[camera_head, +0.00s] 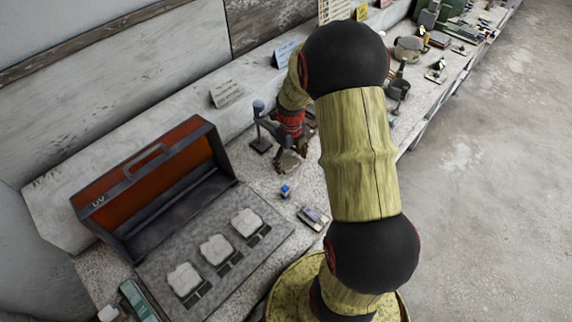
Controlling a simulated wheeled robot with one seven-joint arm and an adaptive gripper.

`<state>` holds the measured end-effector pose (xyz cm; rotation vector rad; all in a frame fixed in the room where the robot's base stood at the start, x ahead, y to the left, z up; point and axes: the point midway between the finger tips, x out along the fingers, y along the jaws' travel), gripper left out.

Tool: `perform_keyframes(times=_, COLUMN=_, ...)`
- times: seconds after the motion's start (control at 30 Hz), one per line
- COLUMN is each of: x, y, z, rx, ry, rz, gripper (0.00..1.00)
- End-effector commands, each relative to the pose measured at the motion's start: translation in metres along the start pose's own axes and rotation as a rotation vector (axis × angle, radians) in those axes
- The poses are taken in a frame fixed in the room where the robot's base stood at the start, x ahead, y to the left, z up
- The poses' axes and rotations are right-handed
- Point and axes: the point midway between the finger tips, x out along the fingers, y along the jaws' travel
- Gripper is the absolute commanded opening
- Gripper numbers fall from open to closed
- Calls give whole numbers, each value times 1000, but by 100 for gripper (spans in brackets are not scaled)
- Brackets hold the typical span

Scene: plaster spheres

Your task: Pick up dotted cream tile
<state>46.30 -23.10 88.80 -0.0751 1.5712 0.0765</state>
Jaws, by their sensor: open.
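Three pale cream tiles lie in a row on the grey bed of an open case: a near one (184,280), a middle one (216,250) and a far one (246,222). Dots cannot be made out on any of them at this size, so I cannot tell which one is dotted. My gripper (287,164) points down over the bench, beyond and to the right of the case, apart from these tiles. It is open. A small beige thing shows at its fingers, but its shape is partly hidden.
The case's raised orange-lined lid (155,180) stands along its left side. A dark stand (261,133) is just left of my gripper. A small blue item (285,191) and a flat device (313,217) lie on the speckled bench. Clutter fills the bench's far end.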

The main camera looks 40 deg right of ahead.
Motion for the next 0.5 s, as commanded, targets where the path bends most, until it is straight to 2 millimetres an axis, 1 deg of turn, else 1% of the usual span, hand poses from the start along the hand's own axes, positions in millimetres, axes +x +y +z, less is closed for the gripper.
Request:
perform_keyframes(times=0.03, x=9, y=0, z=0, rx=0, ry=0, rz=0, gripper=74)
perform_keyframes(times=0.1, x=13, y=0, z=0, rx=0, ry=-1, rz=0, gripper=74)
perform_keyframes(times=0.33, x=13, y=0, z=1, rx=-1, ry=-2, rz=-1, gripper=74)
perform_keyframes(times=0.5, x=13, y=0, z=1, rx=-1, ry=-1, rz=-1, gripper=64)
